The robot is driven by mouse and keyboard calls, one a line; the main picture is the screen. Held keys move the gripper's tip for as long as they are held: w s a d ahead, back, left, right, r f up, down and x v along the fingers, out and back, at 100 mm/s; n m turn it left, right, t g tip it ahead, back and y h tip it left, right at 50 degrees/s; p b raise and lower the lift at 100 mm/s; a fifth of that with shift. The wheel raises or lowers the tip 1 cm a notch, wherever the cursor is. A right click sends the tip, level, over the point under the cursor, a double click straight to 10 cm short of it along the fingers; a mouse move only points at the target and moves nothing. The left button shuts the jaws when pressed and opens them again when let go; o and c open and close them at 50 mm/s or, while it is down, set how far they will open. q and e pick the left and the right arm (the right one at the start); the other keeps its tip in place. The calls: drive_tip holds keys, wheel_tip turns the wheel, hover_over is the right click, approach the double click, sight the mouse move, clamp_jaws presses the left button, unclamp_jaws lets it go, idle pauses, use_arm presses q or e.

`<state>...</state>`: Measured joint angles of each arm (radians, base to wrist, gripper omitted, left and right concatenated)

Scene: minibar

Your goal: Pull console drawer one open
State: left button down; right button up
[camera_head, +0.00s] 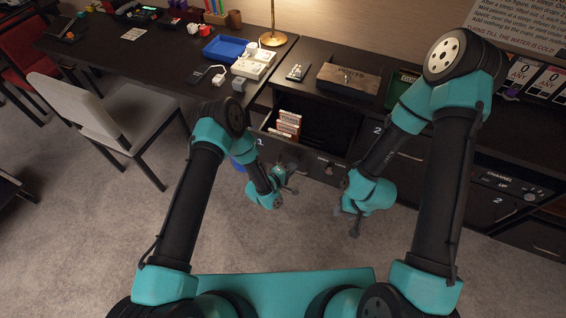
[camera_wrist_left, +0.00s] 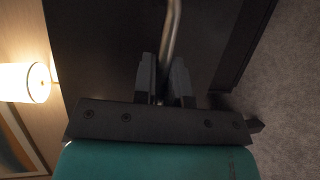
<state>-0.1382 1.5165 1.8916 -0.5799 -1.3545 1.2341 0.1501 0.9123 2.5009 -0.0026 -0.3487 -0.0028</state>
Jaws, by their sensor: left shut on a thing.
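Console drawer one (camera_head: 309,158), with a "1" on its dark front, stands out from the console, and its inside shows from above. Red and white boxes stand at its left side. My left gripper (camera_head: 291,180) is at the drawer's front, below the boxes. In the left wrist view its two dark fingers (camera_wrist_left: 163,88) are shut on a metal bar handle (camera_wrist_left: 173,35) in front of a dark panel. My right gripper (camera_head: 347,218) hangs over the carpet to the right of the drawer, its fingers apart and empty.
The console top (camera_head: 310,62) carries a wooden box (camera_head: 347,80) and a green tray (camera_head: 400,88). A desk with a blue tray (camera_head: 225,48) and a lamp stands to the left, with a grey chair (camera_head: 118,125) before it. Carpet in front of the drawer is clear except for my arms.

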use_arm(q)
drive_tip(key=shift+s+a, duration=0.15)
drive_tip(key=shift+s, duration=0.1)
drive_tip(key=c, duration=1.2)
unclamp_jaws()
drive_tip(key=v, duration=1.7)
drive_tip(key=shift+s+a, duration=0.1)
drive_tip(key=shift+s, duration=0.15)
